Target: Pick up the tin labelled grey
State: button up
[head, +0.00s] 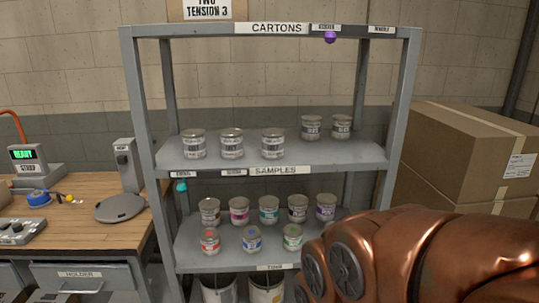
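Small metal tins stand upright on two shelves of a grey rack (132,100) in the head view. On the upper shelf (340,152) are a left tin (193,146), a second tin (231,145), a middle tin (273,145) and two tins farther back right. Their labels look whitish and grey, but the words are too small to read. The lower shelf (190,263) holds several tins with coloured label bands. I cannot tell which tin is labelled grey. My copper arm fills the lower right, in front of the rack; my gripper is not in view.
A wooden bench (85,238) with a scale (119,208) stands at the left. Cardboard boxes (470,150) are stacked at the right. Larger cans (219,290) stand below the lower shelf. The top shelf (215,29) shows no tins.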

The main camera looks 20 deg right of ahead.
aim_at(231, 139)
jog(key=u, duration=0.8)
jog(key=i, duration=1.15)
jog(key=u, duration=0.4)
